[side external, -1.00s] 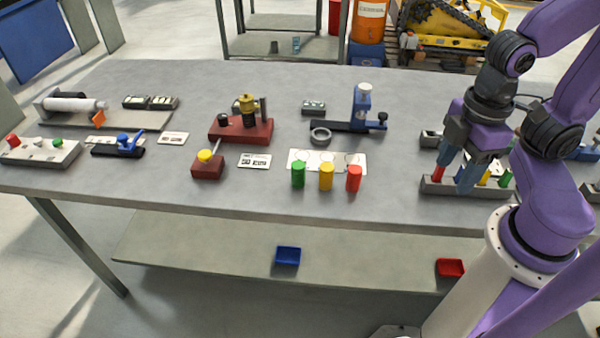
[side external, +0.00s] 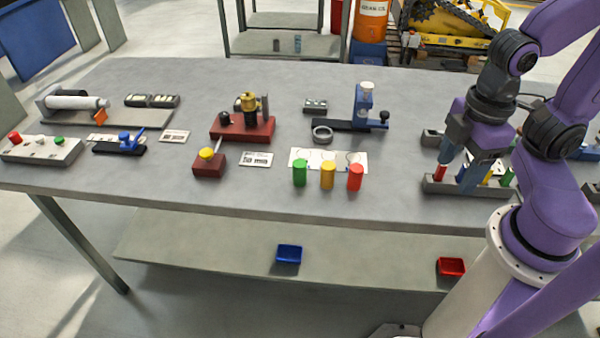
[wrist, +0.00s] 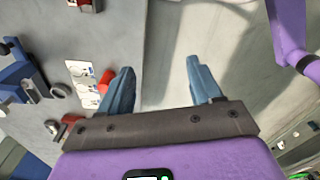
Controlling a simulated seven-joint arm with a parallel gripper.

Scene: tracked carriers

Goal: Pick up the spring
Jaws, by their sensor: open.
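I cannot make out the spring for certain. A small bluish upright piece (side external: 298,43) on the back shelf has a coil-like look, but it is too small to tell. My gripper (side external: 458,172) hangs at the right of the table, in front of or over a grey rack (side external: 440,187) with red, yellow and green pieces. In the wrist view my gripper (wrist: 161,82) is open, with nothing between its fingers. The table edge and floor show beyond them.
Green (side external: 300,173), yellow (side external: 328,175) and red (side external: 355,177) cylinders stand by a white card (side external: 300,155). A blue clamp stand (side external: 363,105), a grey ring (side external: 322,134) and a dark red fixture (side external: 240,128) stand further back. The table's front middle is clear.

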